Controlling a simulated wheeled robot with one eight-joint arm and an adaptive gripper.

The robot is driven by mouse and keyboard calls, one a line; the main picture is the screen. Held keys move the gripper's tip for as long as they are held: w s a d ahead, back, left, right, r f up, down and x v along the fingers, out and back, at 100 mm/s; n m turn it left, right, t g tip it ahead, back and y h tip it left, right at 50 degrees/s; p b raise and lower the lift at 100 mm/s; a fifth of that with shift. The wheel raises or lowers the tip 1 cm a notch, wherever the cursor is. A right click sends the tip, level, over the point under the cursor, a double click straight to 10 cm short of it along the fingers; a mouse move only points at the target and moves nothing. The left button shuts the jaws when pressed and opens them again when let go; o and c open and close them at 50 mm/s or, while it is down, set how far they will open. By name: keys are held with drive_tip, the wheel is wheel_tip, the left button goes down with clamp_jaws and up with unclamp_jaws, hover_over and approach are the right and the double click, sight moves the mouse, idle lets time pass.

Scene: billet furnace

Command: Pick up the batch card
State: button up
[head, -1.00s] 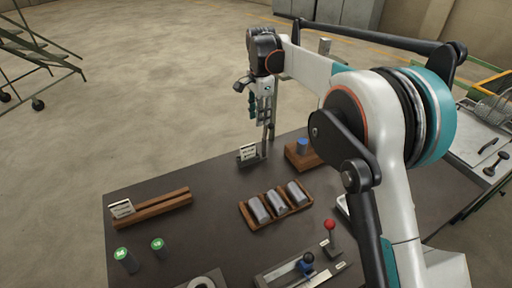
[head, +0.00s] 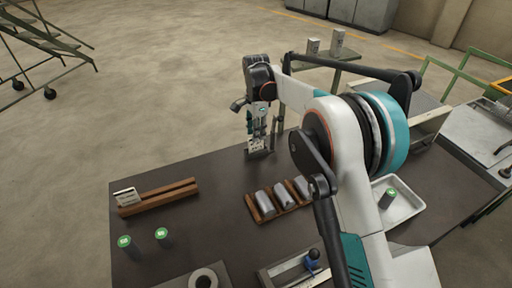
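A small white card with dark print (head: 256,146) stands in a dark holder near the far edge of the dark table (head: 200,228). My gripper (head: 261,139) points down right at this card, with its fingers overlapping it in the picture. I cannot tell whether the fingers touch or grip it. Another white card (head: 125,194) stands at the left end of a slotted wooden rack (head: 165,198). I cannot read the print on either card.
A wooden tray (head: 262,207) with several grey billets lies mid-table. Two green-topped cylinders (head: 125,241) (head: 162,234) stand front left. A ring-shaped part (head: 203,279) and a blue-knobbed fixture (head: 311,262) are at the front. A white tray (head: 402,208) holds another green-topped cylinder.

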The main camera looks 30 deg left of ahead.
sight(256, 146)
drive_tip(key=f+b, duration=0.1)
drive_tip(key=f, duration=0.1)
drive_tip(key=f+b, duration=0.1)
drive_tip(key=f, duration=0.2)
drive_tip(key=shift+s+d, duration=0.1)
drive_tip(key=shift+s, duration=0.1)
clamp_jaws()
